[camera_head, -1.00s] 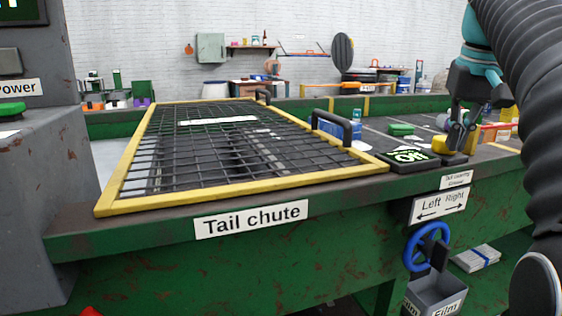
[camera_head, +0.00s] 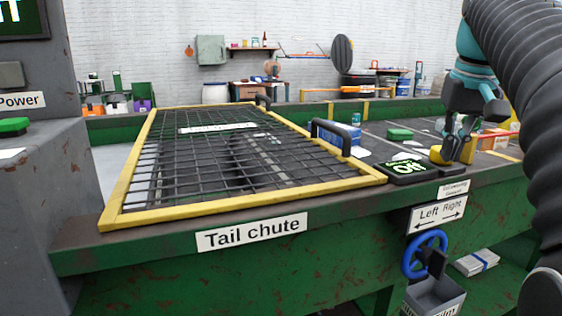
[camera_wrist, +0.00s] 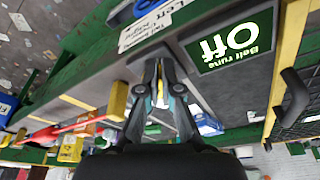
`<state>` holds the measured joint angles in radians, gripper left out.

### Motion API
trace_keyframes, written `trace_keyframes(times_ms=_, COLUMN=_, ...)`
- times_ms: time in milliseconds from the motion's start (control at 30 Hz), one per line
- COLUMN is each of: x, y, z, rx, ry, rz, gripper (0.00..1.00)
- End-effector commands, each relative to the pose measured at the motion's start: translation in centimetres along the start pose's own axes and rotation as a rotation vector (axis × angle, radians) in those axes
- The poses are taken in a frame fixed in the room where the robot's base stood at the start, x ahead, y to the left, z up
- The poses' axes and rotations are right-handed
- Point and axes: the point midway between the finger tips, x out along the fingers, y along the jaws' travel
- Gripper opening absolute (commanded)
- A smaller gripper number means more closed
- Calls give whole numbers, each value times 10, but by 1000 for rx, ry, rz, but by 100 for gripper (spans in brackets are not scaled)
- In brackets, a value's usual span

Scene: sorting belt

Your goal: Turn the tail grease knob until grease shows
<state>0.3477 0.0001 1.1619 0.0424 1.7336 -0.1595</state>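The yellow tail grease knob (camera_head: 437,155) stands at the belt's near edge, right of the black "Off" display (camera_head: 406,171) and above a small label (camera_head: 454,188) that reads roughly "Tail bearing Grease". Another yellow part (camera_wrist: 117,101) shows left of the fingers. The fingers hide much of the knob, and I see no grease.
The yellow-framed mesh guard (camera_head: 245,205) with black handles covers the tail chute at left. A blue handwheel (camera_head: 424,254) hangs under the "Left Right" sign (camera_head: 437,213), above a grey bin (camera_head: 434,293). A green item (camera_head: 399,134) and other pieces lie on the belt.

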Motion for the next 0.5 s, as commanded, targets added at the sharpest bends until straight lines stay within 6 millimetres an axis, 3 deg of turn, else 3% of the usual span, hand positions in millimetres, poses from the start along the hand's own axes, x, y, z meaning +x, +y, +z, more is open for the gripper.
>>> trace_keyframes(times_ms=500, x=-4, y=-1, z=7, rx=-1, ry=2, rz=-1, gripper=0)
